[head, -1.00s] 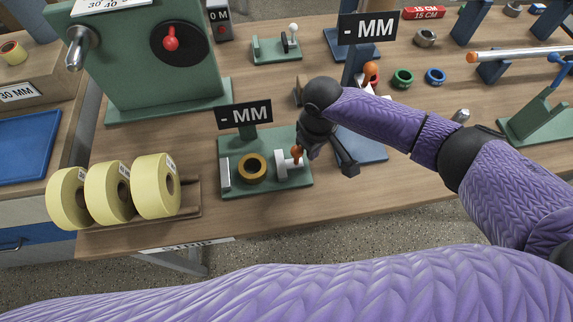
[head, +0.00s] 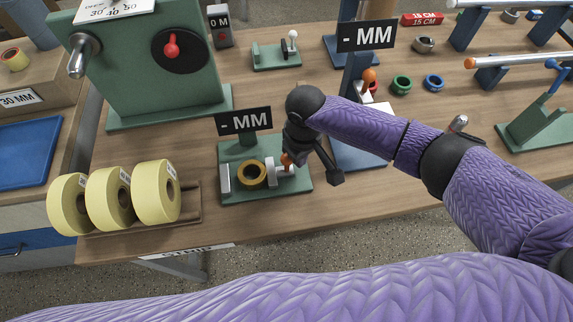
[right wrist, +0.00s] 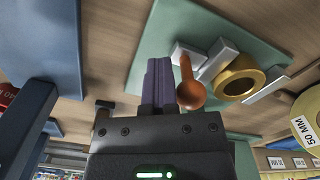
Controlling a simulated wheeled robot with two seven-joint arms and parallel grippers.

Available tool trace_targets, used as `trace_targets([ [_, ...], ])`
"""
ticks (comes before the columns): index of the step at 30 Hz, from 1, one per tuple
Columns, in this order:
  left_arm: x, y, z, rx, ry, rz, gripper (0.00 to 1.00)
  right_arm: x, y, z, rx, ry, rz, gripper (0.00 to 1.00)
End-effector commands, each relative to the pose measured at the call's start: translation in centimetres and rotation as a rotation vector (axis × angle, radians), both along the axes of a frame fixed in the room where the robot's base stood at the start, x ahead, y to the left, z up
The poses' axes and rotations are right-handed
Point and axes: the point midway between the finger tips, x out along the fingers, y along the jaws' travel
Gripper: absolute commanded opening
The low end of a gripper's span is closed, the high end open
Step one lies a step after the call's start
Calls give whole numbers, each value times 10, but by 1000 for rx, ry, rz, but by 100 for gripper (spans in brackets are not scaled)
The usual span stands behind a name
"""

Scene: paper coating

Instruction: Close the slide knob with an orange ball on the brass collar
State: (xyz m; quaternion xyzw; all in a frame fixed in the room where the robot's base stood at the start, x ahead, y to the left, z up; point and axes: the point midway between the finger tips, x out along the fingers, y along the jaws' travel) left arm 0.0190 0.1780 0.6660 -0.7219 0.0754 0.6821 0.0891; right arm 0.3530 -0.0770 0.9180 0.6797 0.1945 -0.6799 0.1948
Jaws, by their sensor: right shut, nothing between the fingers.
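The green fixture (head: 235,192) with a "- MM" sign (head: 243,121) stands near the table's front edge. The brass collar (head: 251,174) lies on it between a fixed plate (head: 224,177) and the pale slide block (head: 271,171). The slide knob's orange ball (head: 286,159) is at the block's right; it also shows in the right wrist view (right wrist: 190,94). My right gripper (head: 294,152) is shut and empty, its fingers (right wrist: 158,80) close beside the knob; I cannot tell whether they touch. The block is at or very near the collar. My left gripper is not in view.
Yellow tape rolls (head: 157,191) stand on a rack at left. A blue fixture (head: 358,148) with another orange ball (head: 369,76) stands to the right, behind my right arm. A green machine (head: 130,65) is at the back left.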

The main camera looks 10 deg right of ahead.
Motion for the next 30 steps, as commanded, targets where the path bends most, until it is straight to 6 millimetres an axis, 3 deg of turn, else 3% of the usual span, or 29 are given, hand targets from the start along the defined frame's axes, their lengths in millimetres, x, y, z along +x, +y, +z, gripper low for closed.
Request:
trace_targets([
  [17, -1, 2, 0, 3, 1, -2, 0, -1, 21, 0, 1, 1, 1, 0],
  [30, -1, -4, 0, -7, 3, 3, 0, -1, 21, 0, 3, 1, 2, 0],
])
